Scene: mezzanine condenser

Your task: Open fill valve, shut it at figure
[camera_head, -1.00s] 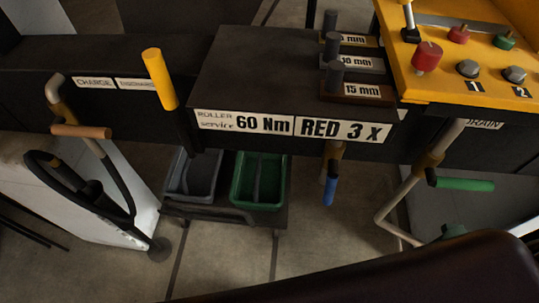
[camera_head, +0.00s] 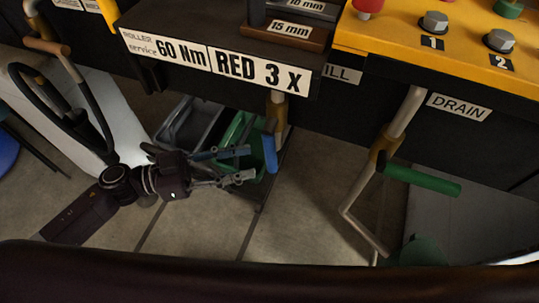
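The fill valve has a blue lever handle (camera_head: 270,150) that hangs downward from a brass-coloured pipe fitting (camera_head: 280,105). It is near a label (camera_head: 342,74) that reads "ILL", its first letter hidden. My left gripper (camera_head: 250,164) comes in from the left, its two fingers apart and pointing right at the blue handle. The fingertips are just left of the handle; I cannot tell whether they touch it. Nothing shows between the fingers. My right gripper is not in view. No fill gauge or reading shows.
A drain valve with a green handle (camera_head: 420,180) is at right under the DRAIN label (camera_head: 458,107). A yellow panel (camera_head: 450,55) with knobs is above. A green bin (camera_head: 236,130) and a grey bin (camera_head: 190,125) stand behind my gripper. A black hose (camera_head: 60,115) loops at left.

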